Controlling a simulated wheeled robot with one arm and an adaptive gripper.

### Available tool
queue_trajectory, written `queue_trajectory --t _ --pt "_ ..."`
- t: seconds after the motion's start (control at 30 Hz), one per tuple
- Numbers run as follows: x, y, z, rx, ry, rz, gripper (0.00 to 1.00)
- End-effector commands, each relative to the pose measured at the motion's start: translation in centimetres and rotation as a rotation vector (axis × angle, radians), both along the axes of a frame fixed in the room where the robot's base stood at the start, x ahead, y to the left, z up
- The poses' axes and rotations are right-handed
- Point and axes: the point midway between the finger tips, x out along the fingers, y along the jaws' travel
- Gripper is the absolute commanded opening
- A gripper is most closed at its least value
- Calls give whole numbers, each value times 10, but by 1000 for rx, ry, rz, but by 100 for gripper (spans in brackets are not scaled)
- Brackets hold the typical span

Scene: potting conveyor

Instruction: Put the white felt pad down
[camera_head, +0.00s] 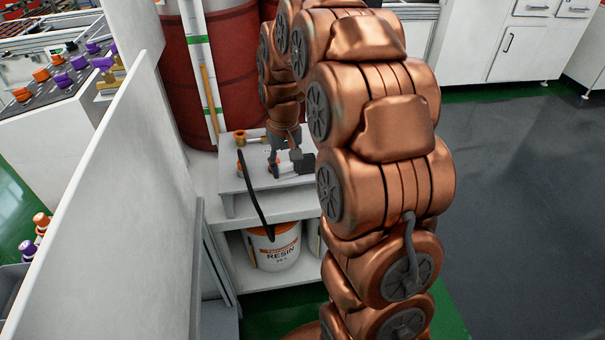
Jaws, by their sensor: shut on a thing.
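My gripper (276,168) is small in the head view, at the end of my copper arm, low over the white bench (232,182). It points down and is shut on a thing. I take this to be the white felt pad, but I cannot make out its outline against the white bench top. The fingertips are partly hidden, so I cannot tell whether the pad touches the bench.
Orange-ended fittings (240,137) sit on the bench around my gripper. A resin bucket (273,247) stands on the shelf below. A white panel (130,220) is at left, and red drums (232,60) stand behind.

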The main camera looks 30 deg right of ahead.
Motion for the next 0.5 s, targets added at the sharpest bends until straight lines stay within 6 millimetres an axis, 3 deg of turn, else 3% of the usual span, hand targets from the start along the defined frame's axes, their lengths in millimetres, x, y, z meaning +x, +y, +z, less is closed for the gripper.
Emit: queue_trajectory --t 0.03,0.2,0.37,0.5 --pt "-15 -16 -13 3 -3 -34 18" --pt "-56 -54 -18 3 -5 -114 18" --pt "-78 -71 -20 2 -7 -150 18" --pt "-80 -76 -20 3 -6 -160 18"
